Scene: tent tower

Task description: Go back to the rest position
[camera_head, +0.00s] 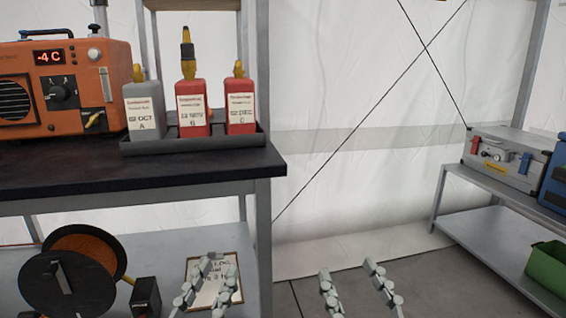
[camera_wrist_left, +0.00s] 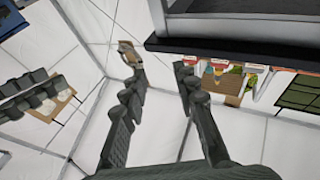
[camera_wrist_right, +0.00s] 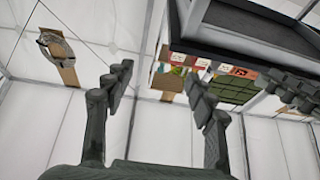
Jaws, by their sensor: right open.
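My left gripper (camera_head: 212,278) is low in the head view, in front of a clipboard with a written sheet (camera_head: 204,292). Its two fingers stand apart with nothing between them; the left wrist view (camera_wrist_left: 156,72) also shows them spread and empty. My right gripper (camera_head: 348,272) is to the right of it, low in the head view over the grey floor. Its fingers are open and empty, as the right wrist view (camera_wrist_right: 160,80) shows too. Both grippers point up and forward, and neither touches anything that I can see.
A dark-topped table (camera_head: 80,170) at left bears an orange device (camera_head: 60,60) and a black tray (camera_head: 195,147) holding one grey and two red bottles. A cable reel (camera_head: 70,270) stands below. A shelf at right holds a grey case (camera_head: 510,165). The floor between is clear.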

